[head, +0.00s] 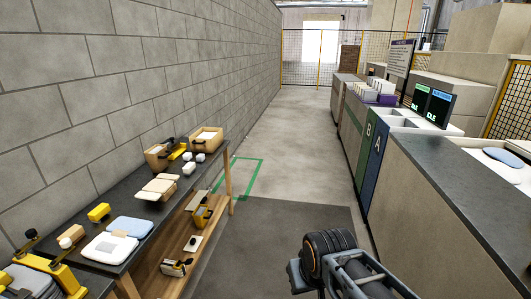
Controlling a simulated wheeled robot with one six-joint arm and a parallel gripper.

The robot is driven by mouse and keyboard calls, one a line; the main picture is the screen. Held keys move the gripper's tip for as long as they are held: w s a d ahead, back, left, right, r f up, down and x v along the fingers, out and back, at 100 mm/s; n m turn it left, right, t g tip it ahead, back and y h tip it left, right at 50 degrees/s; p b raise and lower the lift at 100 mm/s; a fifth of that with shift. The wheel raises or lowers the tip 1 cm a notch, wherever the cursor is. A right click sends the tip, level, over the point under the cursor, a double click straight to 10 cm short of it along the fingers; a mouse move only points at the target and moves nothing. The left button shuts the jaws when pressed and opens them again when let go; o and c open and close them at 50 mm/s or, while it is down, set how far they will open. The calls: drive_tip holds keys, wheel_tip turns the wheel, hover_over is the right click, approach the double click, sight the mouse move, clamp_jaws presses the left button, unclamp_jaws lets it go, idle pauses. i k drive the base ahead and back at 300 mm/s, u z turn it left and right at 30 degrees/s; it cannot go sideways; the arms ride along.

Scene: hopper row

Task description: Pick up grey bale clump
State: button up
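A grey layered pile (28,282) lies at the near left end of the dark-topped bench, beside yellow clamp-like parts; it looks like the grey bale clump, but the picture's edge cuts it off. Part of my arm (345,262) shows at the bottom right of centre, over the floor between the bench and the counter, well apart from the grey pile. I cannot make out my gripper's fingers.
A long dark-topped counter (450,195) bounds the right. The aisle floor (295,155) between is clear.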

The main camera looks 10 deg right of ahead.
sight(200, 158)
drive_tip(key=z, duration=1.3)
drive_tip(key=i, duration=1)
drive_tip(key=u, duration=1.55)
drive_tip(key=k, duration=0.65)
drive_tip(key=z, duration=0.65)
drive_tip(key=i, duration=1.5)
drive_tip(key=u, duration=0.4)
drive_tip(key=i, duration=1.35)
drive_tip(key=u, duration=1.55)
drive_tip(key=i, duration=0.95)
drive_tip(key=u, duration=0.95)
